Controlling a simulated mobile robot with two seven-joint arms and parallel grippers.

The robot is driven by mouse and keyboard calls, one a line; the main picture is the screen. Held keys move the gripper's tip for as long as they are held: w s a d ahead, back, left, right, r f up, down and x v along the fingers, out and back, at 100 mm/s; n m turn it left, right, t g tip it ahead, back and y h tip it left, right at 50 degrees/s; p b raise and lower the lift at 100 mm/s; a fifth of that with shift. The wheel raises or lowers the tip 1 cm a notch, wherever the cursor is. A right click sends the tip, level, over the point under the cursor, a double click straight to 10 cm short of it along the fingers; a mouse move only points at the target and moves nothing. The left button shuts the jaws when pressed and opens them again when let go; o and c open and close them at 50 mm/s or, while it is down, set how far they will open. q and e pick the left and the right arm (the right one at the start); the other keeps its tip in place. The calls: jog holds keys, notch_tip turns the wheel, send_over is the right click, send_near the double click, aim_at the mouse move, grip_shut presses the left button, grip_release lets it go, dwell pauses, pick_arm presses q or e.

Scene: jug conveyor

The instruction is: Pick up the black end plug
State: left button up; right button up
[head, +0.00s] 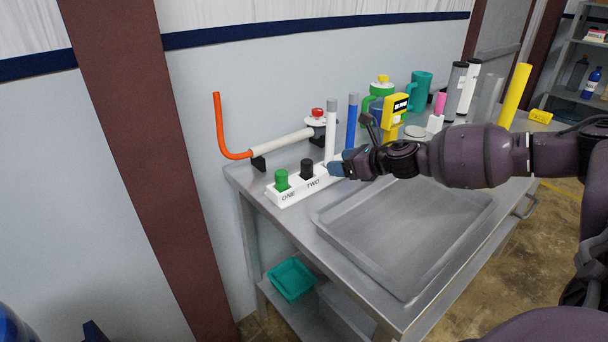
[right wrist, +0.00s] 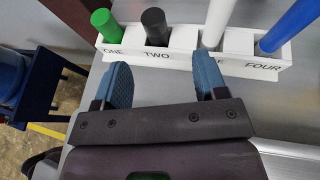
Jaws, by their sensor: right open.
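The black end plug (head: 307,168) stands upright in slot TWO of a white holder (head: 287,198). In the right wrist view the black plug (right wrist: 155,24) is ahead of the fingers, roughly in line with the gap between them. My right gripper (head: 341,165) is open and empty at the holder's right part, in front of slot THREE in the head view. In the right wrist view my right gripper (right wrist: 162,80) has its blue fingers apart, with nothing between them. The gripper hides part of the holder. My left gripper is not in view.
A green plug (head: 281,180) stands in slot ONE, beside the black one. A white tube (head: 331,125) and a blue tube (head: 351,125) stand to the right. A shallow metal tray (head: 400,235) lies in front on the table. An orange bent pipe (head: 219,125) rises behind.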

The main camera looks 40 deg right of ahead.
aim_at(312, 165)
jog(key=x, duration=0.3)
jog(key=shift+w+a+f+b, duration=0.15)
jog(key=shift+w+b, duration=0.05)
jog(key=shift+b, duration=0.15)
jog(key=shift+w+a+f, duration=0.2)
jog(key=shift+w+a, duration=0.05)
jog(key=shift+w, duration=0.3)
jog(key=x, duration=0.3)
jog(key=shift+w+a+f+b, duration=0.15)
jog(key=shift+a+b, duration=0.25)
jog(key=shift+a, duration=0.05)
jog(key=shift+w+a+f, duration=0.2)
jog(key=shift+w+f, duration=0.05)
jog(key=shift+w, duration=0.35)
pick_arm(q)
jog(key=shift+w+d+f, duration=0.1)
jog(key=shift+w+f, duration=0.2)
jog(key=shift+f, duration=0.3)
pick_arm(e)
jog(key=c, duration=1)
